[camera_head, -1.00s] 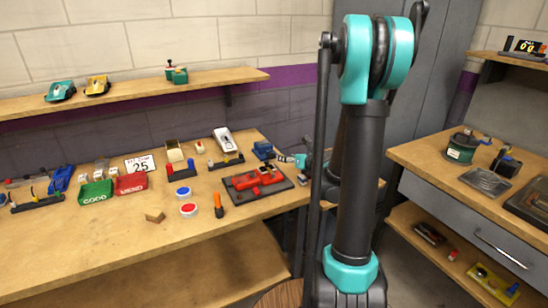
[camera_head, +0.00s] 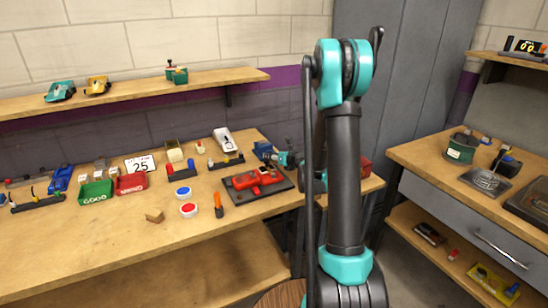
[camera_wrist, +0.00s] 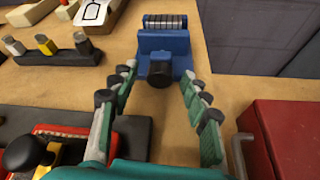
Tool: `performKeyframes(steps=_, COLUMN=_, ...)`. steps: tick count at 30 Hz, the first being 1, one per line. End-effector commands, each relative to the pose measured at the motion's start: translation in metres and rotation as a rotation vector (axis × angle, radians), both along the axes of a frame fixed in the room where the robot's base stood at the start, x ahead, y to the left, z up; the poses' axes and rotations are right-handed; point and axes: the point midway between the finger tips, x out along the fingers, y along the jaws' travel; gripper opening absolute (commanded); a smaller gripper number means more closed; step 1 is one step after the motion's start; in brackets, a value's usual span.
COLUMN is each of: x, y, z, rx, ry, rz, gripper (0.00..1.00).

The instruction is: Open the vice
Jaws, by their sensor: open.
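The vice is blue and stands near the back right end of the workbench, in the head view (camera_head: 262,148). In the wrist view, the blue vice (camera_wrist: 172,47) lies straight ahead, with a ribbed grey part behind its body and a round black knob (camera_wrist: 159,76) facing me. My gripper (camera_wrist: 158,80) is open, its teal fingers spread to the left and right of the knob, with gaps between. Nothing is held. In the head view, my gripper (camera_head: 285,158) is just right of the vice, partly hidden by my arm.
A red box with a handle (camera_wrist: 290,130) stands close on the right. A dark holder with pegs (camera_wrist: 58,55) is to the left. The bench's front edge is largely clear.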

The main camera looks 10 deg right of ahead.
Motion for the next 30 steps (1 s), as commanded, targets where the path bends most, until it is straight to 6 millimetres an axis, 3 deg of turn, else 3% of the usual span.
performKeyframes(steps=2, x=-0.0001, y=-0.0002, z=0.0001, rx=0.000, ry=0.000, rz=0.000, gripper=0.46)
performKeyframes(steps=13, x=-0.0004, y=-0.0004, z=0.0001, rx=0.000, ry=0.000, rz=0.000, gripper=0.00)
performKeyframes(steps=30, x=-0.0013, y=0.0017, z=0.0004, rx=-0.260, ry=-0.084, rz=-0.001, gripper=0.00)
